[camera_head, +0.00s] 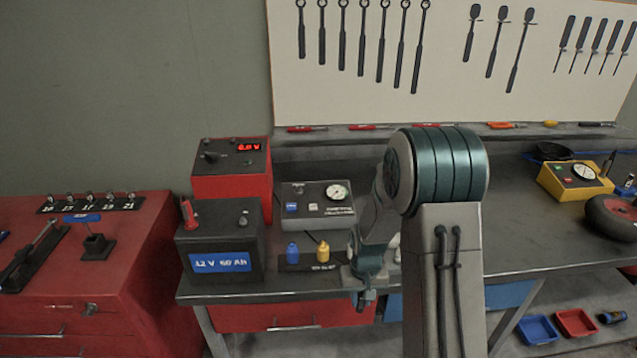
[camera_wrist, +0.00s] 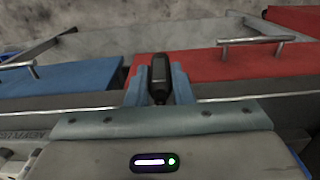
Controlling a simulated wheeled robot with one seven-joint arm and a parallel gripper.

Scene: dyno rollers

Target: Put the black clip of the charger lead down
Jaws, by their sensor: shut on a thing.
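The black clip (camera_wrist: 159,78) stands between the two blue fingers of my gripper (camera_wrist: 157,92) in the wrist view, and the fingers are shut on it. In the head view my gripper (camera_head: 365,292) points down at the front edge of the bench; the clip is too small to make out there. The red charger box (camera_head: 232,180) shows a lit red display at the back left of the bench. The black battery (camera_head: 220,240), with a blue "12 V 60 Ah" label, stands in front of it. A red clip (camera_head: 188,213) is at its left terminal. I cannot make out the black clip's lead.
A grey gauge box (camera_head: 315,208) and a small stand with blue and yellow pieces (camera_head: 322,252) are left of my gripper. A yellow gauge box (camera_head: 575,180) and a wheel (camera_head: 612,217) are at the right. Free bench top (camera_head: 520,225) lies right of my arm.

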